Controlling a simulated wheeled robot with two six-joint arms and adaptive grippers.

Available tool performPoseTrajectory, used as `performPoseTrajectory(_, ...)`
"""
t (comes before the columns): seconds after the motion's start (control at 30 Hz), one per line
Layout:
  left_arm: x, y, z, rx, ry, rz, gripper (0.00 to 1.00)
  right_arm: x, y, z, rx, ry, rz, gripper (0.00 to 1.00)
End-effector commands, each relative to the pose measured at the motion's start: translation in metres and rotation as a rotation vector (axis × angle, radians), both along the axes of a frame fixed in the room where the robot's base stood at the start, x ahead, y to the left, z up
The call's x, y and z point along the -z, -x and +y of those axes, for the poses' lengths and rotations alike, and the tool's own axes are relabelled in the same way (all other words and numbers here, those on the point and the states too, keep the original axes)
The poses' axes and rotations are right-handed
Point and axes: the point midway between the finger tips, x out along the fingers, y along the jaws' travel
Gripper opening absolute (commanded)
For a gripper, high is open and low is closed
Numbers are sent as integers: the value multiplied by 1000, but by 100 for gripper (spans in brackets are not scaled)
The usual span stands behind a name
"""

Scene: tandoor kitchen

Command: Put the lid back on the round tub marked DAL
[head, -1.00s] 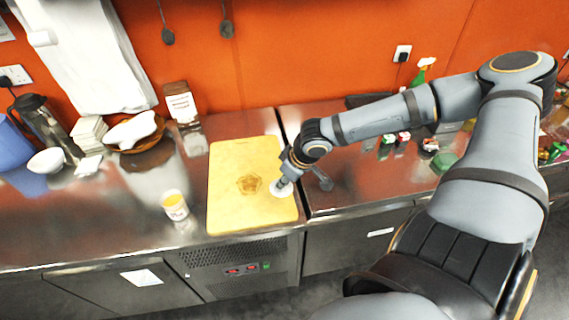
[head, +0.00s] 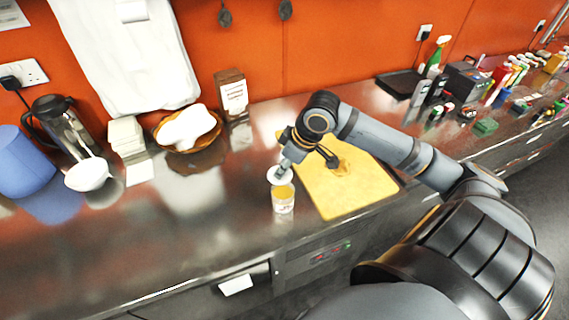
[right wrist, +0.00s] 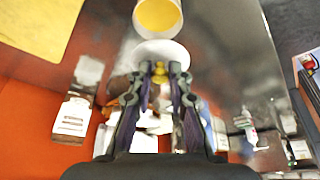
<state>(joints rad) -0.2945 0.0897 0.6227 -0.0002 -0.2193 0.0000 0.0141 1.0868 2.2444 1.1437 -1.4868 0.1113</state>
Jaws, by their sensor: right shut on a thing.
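The round tub (head: 283,202) stands upright and open on the steel counter, left of the yellow board, with yellow contents showing. It also shows at the top of the right wrist view (right wrist: 158,15). The white round lid (head: 274,176) is just behind the tub's mouth. My right gripper (head: 285,165) is shut on the lid's small yellow knob, seen in the right wrist view (right wrist: 160,70). There the lid's white disc (right wrist: 160,51) lies close beside the tub's rim; I cannot tell if they touch. The tub's marking is unreadable. My left gripper is not in view.
The yellow board (head: 345,198) lies right of the tub. The counter left of the tub is clear.

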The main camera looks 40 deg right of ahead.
Motion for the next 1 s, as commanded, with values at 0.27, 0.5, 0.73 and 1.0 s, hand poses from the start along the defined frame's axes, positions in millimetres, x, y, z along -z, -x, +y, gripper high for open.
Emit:
performPoseTrajectory(0.27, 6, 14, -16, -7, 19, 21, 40, 3, 0, 0, -2, 0, 0, 1)
performPoseTrajectory(0.5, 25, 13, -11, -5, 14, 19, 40, 20, 0, 0, -2, 1, 0, 1)
performPoseTrajectory(0.73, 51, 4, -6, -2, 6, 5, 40, 42, 0, 0, -1, 1, -2, 1)
performPoseTrajectory(1.0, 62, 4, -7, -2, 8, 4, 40, 63, 0, 0, -1, -2, 1, 1)
